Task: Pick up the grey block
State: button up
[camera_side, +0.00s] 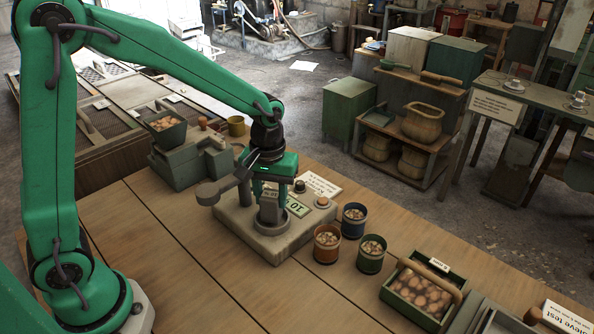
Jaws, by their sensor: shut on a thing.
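The grey block (270,208) is small and stands over the round plate of a weighing scale (236,224). My gripper (270,192) is above the scale, pointing down, and is shut on the grey block. I cannot tell whether the block touches the plate or hangs just above it. The fingers are small and dark here, and their contact with the block is partly hidden. A dark grey piece with a rounded end (218,190) sticks out to the left beside my gripper.
An orange, a blue and a green cup (370,254) with contents stand right of the scale. A green tray of brown lumps (422,290) lies farther right. A grey machine with a hopper (180,155) stands behind left. The bench (190,270) is bare in front.

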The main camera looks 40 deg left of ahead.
notch_tip(320, 180, up, 3)
jog(key=shift+d+f, duration=0.15)
jog(key=shift+f, duration=0.05)
jog(key=s+d+r, duration=0.6)
jog(key=s+d, duration=0.1)
jog(key=d, duration=0.1)
jog(key=shift+s+d+r, duration=0.2)
jog(key=shift+d+r, duration=0.1)
jog(key=shift+d, duration=0.1)
jog(key=s+d+f+m, duration=0.2)
jog(key=s+d+m, duration=0.1)
jog(key=d, duration=0.5)
jog(key=s+d+f+m, duration=0.2)
jog(key=d+f+m, duration=0.1)
jog(key=d, duration=0.6)
jog(key=shift+w+a+f, duration=0.8)
jog(key=shift+w+f, duration=0.95)
jog(key=shift+f, duration=0.05)
jog(key=shift+w+a+f, duration=0.85)
jog(key=shift+w+f, duration=0.85)
jog(key=shift+f, duration=0.1)
jog(key=shift+w+a+f, duration=0.8)
jog(key=shift+w+f, duration=0.95)
jog(key=shift+f, duration=0.05)
jog(key=shift+f, duration=0.15)
